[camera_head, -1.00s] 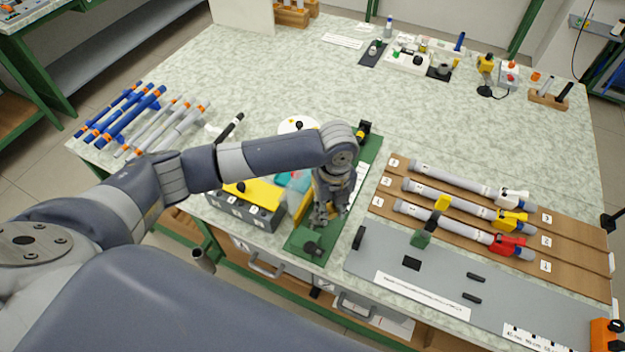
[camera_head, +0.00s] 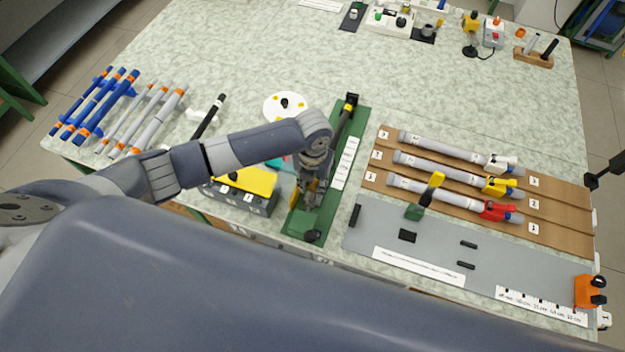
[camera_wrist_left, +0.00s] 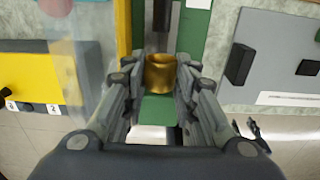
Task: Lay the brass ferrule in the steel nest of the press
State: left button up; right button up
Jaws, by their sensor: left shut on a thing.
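My left gripper (camera_head: 309,199) points down over the near part of the press's green base (camera_head: 298,222). In the left wrist view its fingers (camera_wrist_left: 160,85) are shut on the brass ferrule (camera_wrist_left: 161,72), a short gold cylinder. A dark grey rod (camera_wrist_left: 161,14) of the press lies just beyond the ferrule, in line with it. The green base (camera_wrist_left: 190,35) shows under and around it. I cannot make out the steel nest, nor whether the ferrule touches anything below. In the head view my gripper hides the ferrule.
A grey bin with a yellow top (camera_head: 247,182) stands close left of the press. A black knob (camera_head: 312,236) is at the base's near end. A grey mat (camera_head: 365,232) and a brown rack of tubes (camera_head: 375,170) lie right. The table behind is mostly clear.

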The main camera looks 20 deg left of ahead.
pick_arm(q)
jog(key=shift+r, duration=0.1)
jog(key=shift+f+b, duration=0.3)
jog(key=shift+f, duration=0.4)
notch_tip(320, 180, down, 5)
jog(key=b, duration=0.3)
jog(key=shift+r, duration=0.2)
jog(key=shift+f+b, duration=0.6)
jog(key=shift+f, duration=0.05)
jog(key=o, duration=0.9)
jog(key=shift+c, duration=0.2)
jog(key=shift+r, duration=0.1)
